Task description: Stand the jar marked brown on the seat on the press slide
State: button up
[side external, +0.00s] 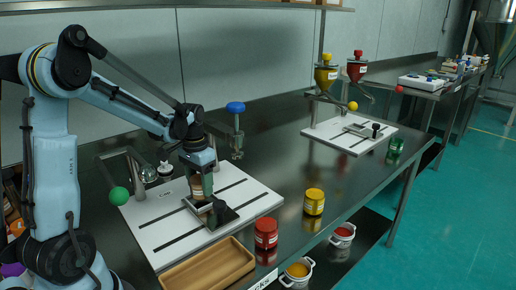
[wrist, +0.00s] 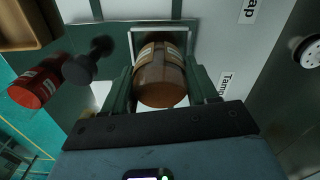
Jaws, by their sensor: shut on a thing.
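My gripper (wrist: 161,92) is shut on the brown jar (wrist: 160,78), with one finger on each side of it in the wrist view. The jar has a pale label band. In the side view my gripper (side external: 201,190) points down over the press slide (side external: 222,213), a dark metal piece on the white slotted board (side external: 160,226). A square, light-edged frame (wrist: 190,38) of the slide shows behind the jar in the wrist view. The jar hides part of it. I cannot tell whether the jar's base touches the seat.
A black knob (wrist: 88,62) stands beside the slide. A red jar (side external: 266,233), a yellow jar (side external: 314,202) and a wooden tray (side external: 207,268) are along the front edge. A green ball (side external: 119,196) on a lever is at left. A blue-topped press post (side external: 236,130) stands behind.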

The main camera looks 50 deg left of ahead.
jog(key=shift+f, duration=0.75)
dwell(0.8)
jog(key=o, duration=1.2)
notch_tip(320, 180, up, 12)
jog(key=s+d+f+t, duration=0.1)
jog(key=d+t, duration=0.1)
jog(key=d, duration=0.4)
jog(key=s+d+m+t, duration=0.1)
jog(key=d+t, duration=0.1)
jog(key=d, duration=0.4)
jog(key=s+d+f+m+t, duration=0.1)
jog(key=s+d+t, duration=0.1)
jog(key=d, duration=0.4)
jog(key=shift+d+f+t, duration=0.25)
jog(key=shift+f+t, duration=0.1)
jog(key=shift+t, duration=0.25)
